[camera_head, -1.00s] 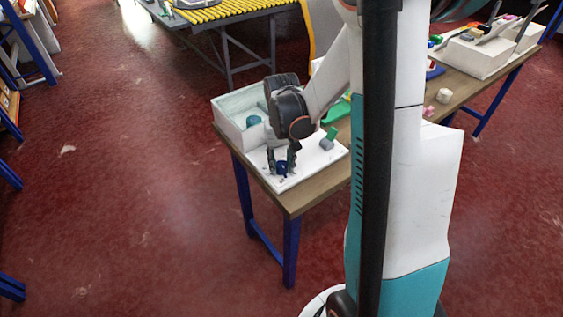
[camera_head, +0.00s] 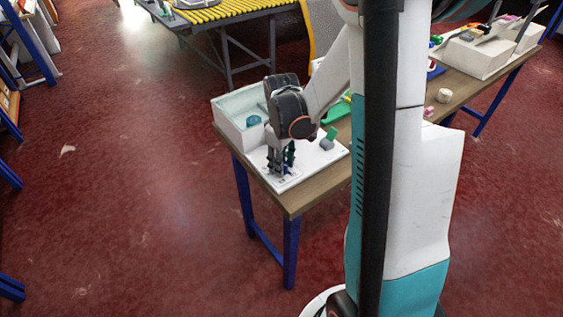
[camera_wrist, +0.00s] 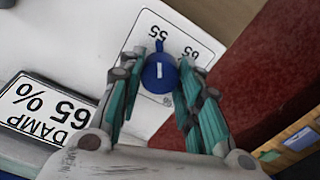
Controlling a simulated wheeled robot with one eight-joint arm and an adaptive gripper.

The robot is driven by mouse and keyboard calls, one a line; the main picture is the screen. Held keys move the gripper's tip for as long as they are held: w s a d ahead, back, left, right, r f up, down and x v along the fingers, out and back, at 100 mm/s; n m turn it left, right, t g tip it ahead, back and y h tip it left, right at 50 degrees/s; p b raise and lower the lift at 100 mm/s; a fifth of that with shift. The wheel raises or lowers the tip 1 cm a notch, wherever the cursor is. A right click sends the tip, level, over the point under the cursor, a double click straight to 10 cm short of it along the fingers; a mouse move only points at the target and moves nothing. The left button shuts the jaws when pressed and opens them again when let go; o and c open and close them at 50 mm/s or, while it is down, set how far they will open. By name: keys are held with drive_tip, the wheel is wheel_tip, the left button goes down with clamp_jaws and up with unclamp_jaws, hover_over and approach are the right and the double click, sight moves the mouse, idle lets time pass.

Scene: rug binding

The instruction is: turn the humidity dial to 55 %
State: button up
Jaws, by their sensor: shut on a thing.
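The humidity dial (camera_wrist: 160,75) is a round blue knob with a white line on its top, set on a white panel (camera_wrist: 135,60) with printed numbers. In the wrist view the line runs nearly straight up the picture, roughly toward the printed 55 (camera_wrist: 158,33); the 65 (camera_wrist: 190,52) is to its right. I cannot read the exact setting. My gripper (camera_wrist: 160,80) is shut on the dial, one finger on each side. In the head view my gripper (camera_head: 281,164) points down at the panel and mostly hides the dial.
A card reading "65 % DAMP" (camera_wrist: 45,108) lies left of the dial in the wrist view. A white open box (camera_head: 228,122) stands behind the panel on the table, with a green and grey piece (camera_head: 328,142) to the right. Red floor lies beyond the table edge.

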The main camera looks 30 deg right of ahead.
idle(0.3)
drive_tip(key=o, duration=1)
drive_tip(key=shift+o, duration=0.2)
drive_tip(key=shift+r, duration=0.15)
wheel_tip(320, 180, up, 12)
idle(0.3)
